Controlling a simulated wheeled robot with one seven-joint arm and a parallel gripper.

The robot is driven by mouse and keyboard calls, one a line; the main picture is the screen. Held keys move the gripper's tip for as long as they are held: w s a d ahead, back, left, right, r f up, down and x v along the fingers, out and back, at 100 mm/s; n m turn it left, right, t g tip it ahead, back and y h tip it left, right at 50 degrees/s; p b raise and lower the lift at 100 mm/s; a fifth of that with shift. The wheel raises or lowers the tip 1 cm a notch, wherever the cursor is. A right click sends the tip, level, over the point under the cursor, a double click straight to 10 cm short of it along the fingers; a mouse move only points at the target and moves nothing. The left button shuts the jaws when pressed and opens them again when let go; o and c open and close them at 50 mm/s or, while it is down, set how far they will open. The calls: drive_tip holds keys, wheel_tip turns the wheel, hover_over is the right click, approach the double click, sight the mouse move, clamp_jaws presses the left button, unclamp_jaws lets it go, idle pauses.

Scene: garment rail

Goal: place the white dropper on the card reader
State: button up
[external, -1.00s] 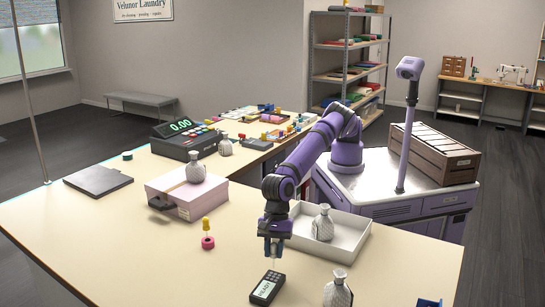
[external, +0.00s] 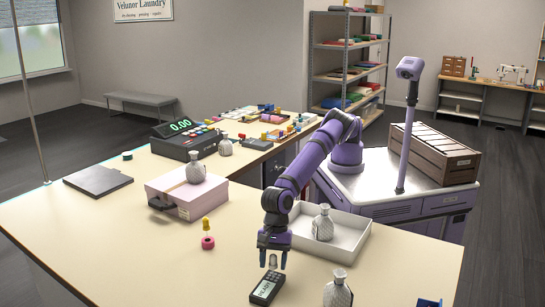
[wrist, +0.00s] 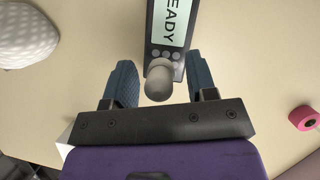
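The white dropper shows its pale rounded bulb (wrist: 159,80) in the wrist view, between my fingers with a gap on each side. In the external view the bulb (external: 273,261) is at the far end of the dark card reader (external: 267,289) and looks upright. The card reader also shows in the wrist view (wrist: 168,28), with a lit screen and grey buttons. My gripper (external: 272,262) is open around the dropper, fingers apart and not touching it. The dropper's lower part is mostly hidden, so its exact contact with the reader is unclear.
A textured vase (external: 338,291) stands right of the reader. A white tray (external: 352,252) with another vase (external: 323,224) lies behind it.

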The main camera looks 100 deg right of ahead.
drive_tip(key=shift+r, duration=0.1)
drive_tip(key=v, duration=1.2)
